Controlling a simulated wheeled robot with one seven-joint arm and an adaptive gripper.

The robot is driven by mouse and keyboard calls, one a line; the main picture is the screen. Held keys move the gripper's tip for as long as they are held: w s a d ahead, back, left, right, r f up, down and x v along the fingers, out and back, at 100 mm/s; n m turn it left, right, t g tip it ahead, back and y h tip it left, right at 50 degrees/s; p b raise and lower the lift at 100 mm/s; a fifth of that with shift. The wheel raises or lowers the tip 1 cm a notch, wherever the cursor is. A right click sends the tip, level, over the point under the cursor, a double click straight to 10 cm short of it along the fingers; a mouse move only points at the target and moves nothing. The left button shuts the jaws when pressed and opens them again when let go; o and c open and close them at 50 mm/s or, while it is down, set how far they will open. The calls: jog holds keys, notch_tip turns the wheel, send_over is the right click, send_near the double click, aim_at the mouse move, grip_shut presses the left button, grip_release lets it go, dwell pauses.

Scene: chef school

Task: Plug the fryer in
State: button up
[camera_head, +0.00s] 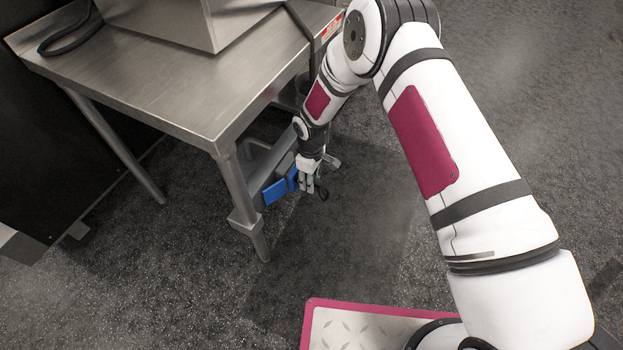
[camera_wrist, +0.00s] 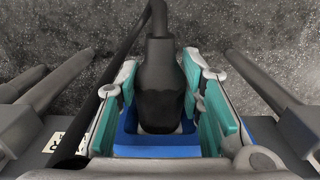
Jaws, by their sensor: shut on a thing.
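My gripper (camera_head: 314,186) is low beside the right end of the steel table, at a blue outlet (camera_head: 274,193). In the wrist view, its teal-padded fingers (camera_wrist: 158,105) are shut on a black plug (camera_wrist: 160,72). The plug's cord (camera_wrist: 157,20) runs up out of that view. The blue outlet also shows around the plug's lower end (camera_wrist: 150,150). The plug's tip is hidden, so I cannot tell whether it is in the outlet. A steel appliance (camera_head: 195,20), apparently the fryer, stands on the table, only its lower part in view.
The steel table (camera_head: 150,90) has a near leg (camera_head: 233,190) just left of the outlet. Grey rails (camera_wrist: 270,80) flank the gripper in the wrist view. A black cable (camera_head: 305,30) hangs over the table's right edge. The dark floor (camera_head: 350,240) in front is clear.

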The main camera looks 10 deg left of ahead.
dwell(0.3)
jog(key=shift+s+d+p, duration=0.2)
jog(key=shift+s+d, duration=0.15)
jog(key=shift+d, duration=0.55)
jog(key=shift+s+d+p, duration=0.2)
jog(key=shift+s+d, duration=0.1)
jog(key=shift+d, duration=0.6)
jog(key=shift+w+a+b, duration=0.2)
jog(key=shift+a+b, duration=0.15)
jog(key=shift+a, duration=0.3)
jog(key=shift+w+a+b, duration=0.25)
jog(key=shift+a+b, duration=0.15)
jog(key=shift+a, duration=0.2)
jog(key=shift+w+a+b, duration=0.2)
jog(key=shift+a+b, duration=0.15)
jog(key=shift+a, duration=0.3)
dwell(2.3)
jog(key=o, duration=1.2)
jog(key=shift+o, duration=0.2)
jog(key=shift+r, duration=3.7)
